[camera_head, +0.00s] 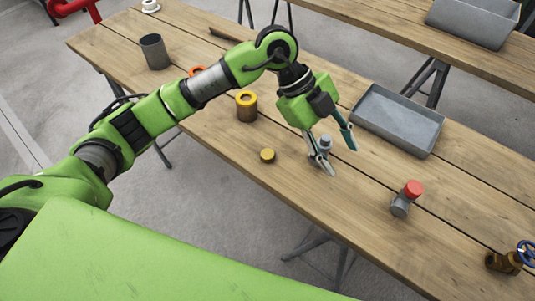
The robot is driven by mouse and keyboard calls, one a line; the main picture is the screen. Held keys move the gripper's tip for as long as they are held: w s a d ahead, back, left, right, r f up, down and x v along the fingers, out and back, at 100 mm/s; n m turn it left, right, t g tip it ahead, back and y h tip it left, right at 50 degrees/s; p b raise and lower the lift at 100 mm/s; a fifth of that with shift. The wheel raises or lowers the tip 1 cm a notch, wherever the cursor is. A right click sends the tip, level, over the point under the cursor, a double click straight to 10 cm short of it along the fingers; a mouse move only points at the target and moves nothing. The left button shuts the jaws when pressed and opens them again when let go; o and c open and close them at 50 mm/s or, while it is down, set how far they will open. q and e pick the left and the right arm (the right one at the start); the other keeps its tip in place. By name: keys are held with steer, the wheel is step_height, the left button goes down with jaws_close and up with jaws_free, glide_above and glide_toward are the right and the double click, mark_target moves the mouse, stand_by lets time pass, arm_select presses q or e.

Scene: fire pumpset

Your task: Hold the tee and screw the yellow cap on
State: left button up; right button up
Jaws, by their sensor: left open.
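My left gripper (338,152) reaches down over the middle of the wooden table, its two fingers spread open. A small grey fitting (325,144) shows at the fingers, partly hidden by them; it may be the tee, and I cannot tell whether the fingers touch it. The small yellow cap (267,155) lies flat on the table to the left of the gripper, near the front edge. Another grey fitting with a red top (402,203) lies to the right, apart from the gripper. My right gripper is out of view.
A grey tray (398,120) sits behind and right of the gripper. A brass valve with a blue handwheel (505,262) is at the far right. Bare planks lie between.

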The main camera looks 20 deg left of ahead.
arm_select(q)
steer(key=w+a+f+n+y, duration=0.15)
steer(key=w+a+y, duration=0.25)
steer(key=a, duration=0.5)
steer(key=r+n+t+y, duration=0.1)
steer(key=r+n+y, duration=0.1)
steer(key=n+y, duration=0.1)
glide_above(270, 152)
steer(key=shift+f, duration=0.15)
steer(key=shift+f, duration=0.1)
step_height(270, 152, down, 8)
steer(key=shift+f+p, duration=0.25)
steer(key=shift+p, duration=0.4)
